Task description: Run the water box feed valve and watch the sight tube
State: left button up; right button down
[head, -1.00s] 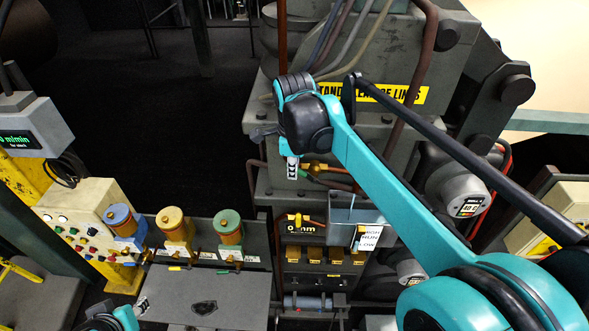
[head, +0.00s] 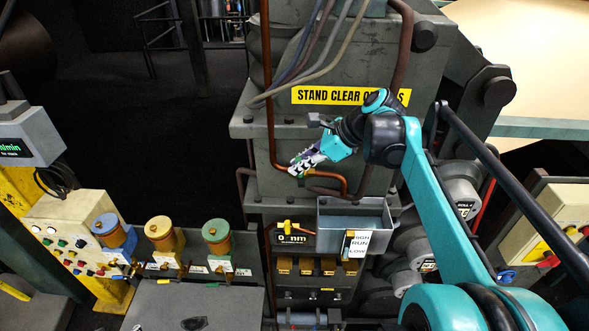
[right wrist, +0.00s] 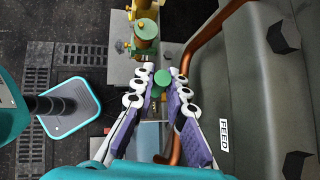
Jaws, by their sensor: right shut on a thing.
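The water box (head: 322,222) is an open grey box on the machine front, with a flat grey-blue surface inside. A white card (head: 358,245) reading HIGH, RUN, LOW is on its front. A narrow pale strip at the card's left edge may be the sight tube; I cannot make out a level. A copper pipe (head: 330,175) bends above the box. My right gripper (head: 299,166) is beside this pipe, shut on a small green knob (right wrist: 162,84), seen between its fingertips in the right wrist view. A FEED label (right wrist: 224,135) is close by. My left gripper is out of view.
An orange-yellow valve handle (head: 290,228) sits left of the box, above a display (head: 291,240). Blue (head: 109,231), yellow (head: 161,234) and green (head: 217,237) pots stand in a row at left. A button panel (head: 60,235) is farther left.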

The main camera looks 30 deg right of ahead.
jog(key=shift+s+d+t+y+b, duration=0.1)
jog(key=shift+d+t+y+b, duration=0.2)
jog(key=shift+y, duration=0.1)
jog(key=shift+r, duration=0.1)
jog(key=c, duration=1.5)
grip_release()
jog(key=shift+c, duration=0.2)
jog(key=shift+o, duration=0.2)
jog(key=shift+a, duration=0.1)
jog(key=v, duration=1.2)
